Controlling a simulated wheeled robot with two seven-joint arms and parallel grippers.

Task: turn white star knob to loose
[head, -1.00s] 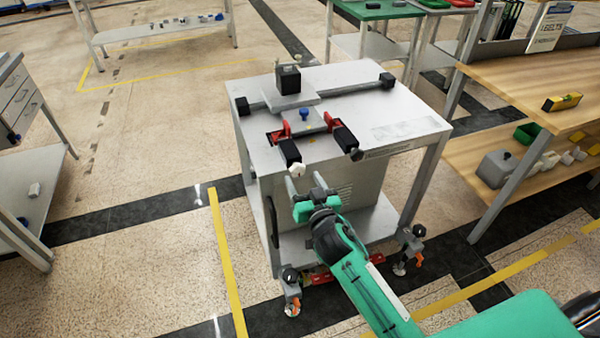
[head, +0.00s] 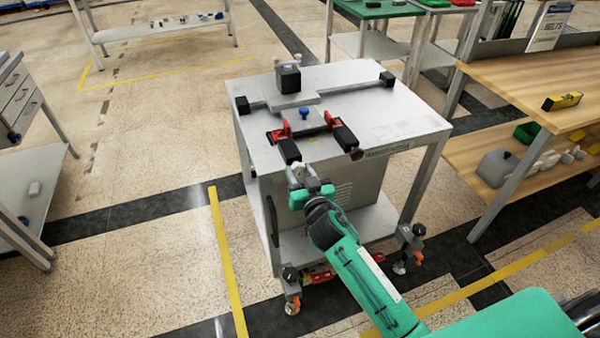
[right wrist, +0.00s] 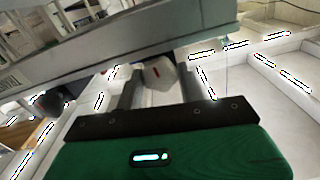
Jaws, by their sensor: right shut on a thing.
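The white star knob (head: 298,170) sits at the end of the left black clamp block (head: 289,151) on the front edge of the grey machine cart. My right gripper (head: 297,176) is at the knob, its fingers on either side of it, shut on it. In the right wrist view the knob (right wrist: 160,73) shows between the two grey fingers, with a small red mark on its face. The fingers partly hide the knob in the head view. My left gripper is not in view.
The cart top (head: 395,120) carries a blue knob (head: 304,113), red brackets and a black block (head: 288,77). A wooden workbench (head: 540,85) stands at the right. Floor left of the cart is clear.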

